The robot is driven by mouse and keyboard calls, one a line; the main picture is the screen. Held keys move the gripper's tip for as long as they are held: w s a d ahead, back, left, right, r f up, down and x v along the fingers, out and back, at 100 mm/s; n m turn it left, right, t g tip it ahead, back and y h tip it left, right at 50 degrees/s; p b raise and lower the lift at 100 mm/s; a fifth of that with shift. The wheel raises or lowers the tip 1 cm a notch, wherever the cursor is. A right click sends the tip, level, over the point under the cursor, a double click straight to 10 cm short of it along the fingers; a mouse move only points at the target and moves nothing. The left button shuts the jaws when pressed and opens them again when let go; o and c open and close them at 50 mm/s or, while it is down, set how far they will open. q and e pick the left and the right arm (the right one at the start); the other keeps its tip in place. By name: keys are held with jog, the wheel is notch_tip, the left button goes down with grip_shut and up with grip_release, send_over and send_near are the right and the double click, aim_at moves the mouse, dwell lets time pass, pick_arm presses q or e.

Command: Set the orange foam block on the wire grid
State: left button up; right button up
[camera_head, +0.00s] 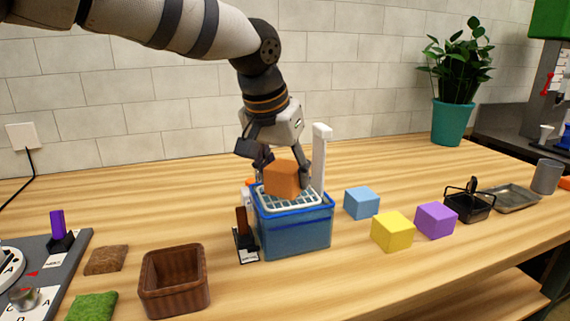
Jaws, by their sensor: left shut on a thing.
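The orange foam block (283,180) is held between the fingers of my left gripper (278,168), which points down. The block is just above or on the white wire grid (296,203); I cannot tell whether it touches. The grid lies across the top of a blue basin (296,237) near the middle of the table. My right gripper is not in view.
A white post (319,157) rises behind the basin. Blue (362,203), yellow (393,231) and purple (435,219) blocks stand to the right. A brown basket (174,281) is at the front left. The table's front right is clear.

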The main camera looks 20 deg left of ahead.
pick_arm(q)
jog(key=shift+f, duration=0.1)
dwell(0.6)
jog(key=o, duration=0.9)
jog(key=o, duration=0.4)
jog(key=shift+r, duration=3.55)
